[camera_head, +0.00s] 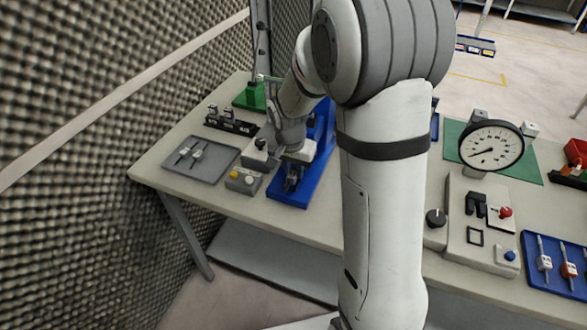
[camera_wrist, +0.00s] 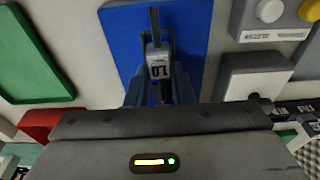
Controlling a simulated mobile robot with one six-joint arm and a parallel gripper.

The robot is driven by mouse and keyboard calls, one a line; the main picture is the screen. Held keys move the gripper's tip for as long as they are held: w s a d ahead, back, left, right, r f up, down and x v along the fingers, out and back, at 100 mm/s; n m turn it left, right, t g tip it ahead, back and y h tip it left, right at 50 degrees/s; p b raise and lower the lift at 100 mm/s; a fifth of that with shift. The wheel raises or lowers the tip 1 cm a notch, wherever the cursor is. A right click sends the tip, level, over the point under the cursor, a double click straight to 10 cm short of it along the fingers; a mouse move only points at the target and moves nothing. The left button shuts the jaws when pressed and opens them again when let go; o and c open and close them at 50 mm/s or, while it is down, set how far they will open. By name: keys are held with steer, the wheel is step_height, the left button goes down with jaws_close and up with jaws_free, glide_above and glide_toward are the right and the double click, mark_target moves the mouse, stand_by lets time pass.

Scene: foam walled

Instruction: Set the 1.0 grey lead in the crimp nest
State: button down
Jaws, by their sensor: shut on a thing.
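My gripper (camera_wrist: 160,92) is shut on a grey lead (camera_wrist: 158,56) whose pale body reads "1.0". The lead's thin tip points up the wrist picture, over a blue base plate (camera_wrist: 118,40). In the head view my gripper (camera_head: 291,181) is low over the front of that blue base (camera_head: 285,197). My own wrist and arm hide much of the base there. I cannot make out the crimp nest clearly, or tell whether the lead touches it.
A grey tray (camera_head: 172,165) with two leads lies left. A button box (camera_head: 243,180) stands close beside the blue base. Behind are a dark rack (camera_head: 230,124) and a green stand (camera_head: 250,97). A dial gauge (camera_head: 491,146) and a blue tray (camera_head: 541,279) with leads are right.

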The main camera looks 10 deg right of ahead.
steer(key=shift+f, duration=0.15)
steer(key=shift+f+b, duration=0.35)
steer(key=shift+b, duration=0.1)
steer(key=shift+f, duration=0.2)
steer(key=c, duration=1.2)
jaws_free()
steer(key=shift+r, duration=0.1)
steer(key=r, duration=0.5)
steer(key=s+r, duration=0.1)
steer(key=r, duration=0.1)
steer(key=shift+a+r+b, duration=0.2)
steer(key=shift+a+b, duration=0.1)
steer(key=shift+r, duration=0.1)
